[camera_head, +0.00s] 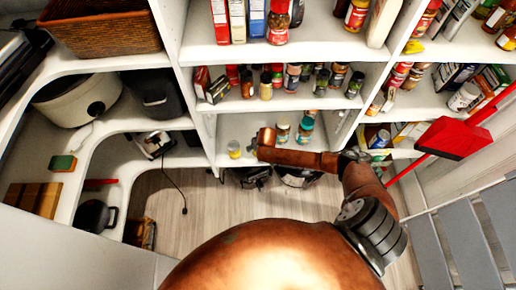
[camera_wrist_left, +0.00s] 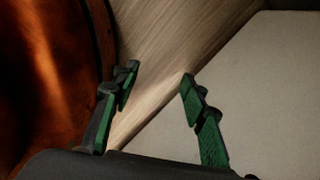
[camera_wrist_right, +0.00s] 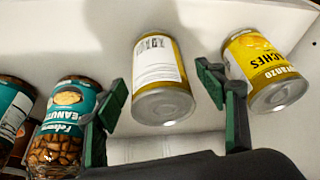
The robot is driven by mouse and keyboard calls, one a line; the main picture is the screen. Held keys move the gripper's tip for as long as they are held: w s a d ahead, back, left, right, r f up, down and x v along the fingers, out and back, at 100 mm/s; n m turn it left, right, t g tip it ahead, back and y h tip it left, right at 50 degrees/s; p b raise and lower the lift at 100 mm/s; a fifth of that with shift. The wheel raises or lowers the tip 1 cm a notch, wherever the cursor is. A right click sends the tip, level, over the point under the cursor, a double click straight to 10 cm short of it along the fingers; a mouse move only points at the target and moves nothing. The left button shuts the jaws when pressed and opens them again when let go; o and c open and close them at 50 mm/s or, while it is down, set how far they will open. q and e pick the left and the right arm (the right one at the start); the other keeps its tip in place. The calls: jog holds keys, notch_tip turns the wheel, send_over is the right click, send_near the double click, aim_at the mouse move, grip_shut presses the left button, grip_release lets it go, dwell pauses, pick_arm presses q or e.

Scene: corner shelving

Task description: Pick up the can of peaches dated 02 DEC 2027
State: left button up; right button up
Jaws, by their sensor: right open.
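In the right wrist view, a yellow can (camera_wrist_right: 165,75) with a white barcode label stands between and beyond the fingertips of my right gripper (camera_wrist_right: 162,86). The gripper is open and not closed on it. A second yellow can (camera_wrist_right: 265,68), lettered "ACHES", is just right of the right finger. No date is readable on either can. In the head view one yellow can (camera_head: 234,149) stands on the low shelf, left of my right arm's end; I cannot tell which can it is. My left gripper (camera_wrist_left: 158,76) is open and empty over wood floor and a pale panel.
A peanut jar (camera_wrist_right: 64,125) stands close left of my right gripper, with another jar (camera_wrist_right: 14,115) beside it. Jars (camera_head: 305,128) share the low shelf (camera_head: 228,133) in the head view. A shelf of spice jars (camera_head: 292,78) is above. A red dustpan (camera_head: 452,138) is at right.

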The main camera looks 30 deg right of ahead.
jog(key=c, duration=1.5)
jog(key=shift+r, duration=0.1)
jog(key=shift+c, duration=0.3)
jog(key=shift+r, duration=0.1)
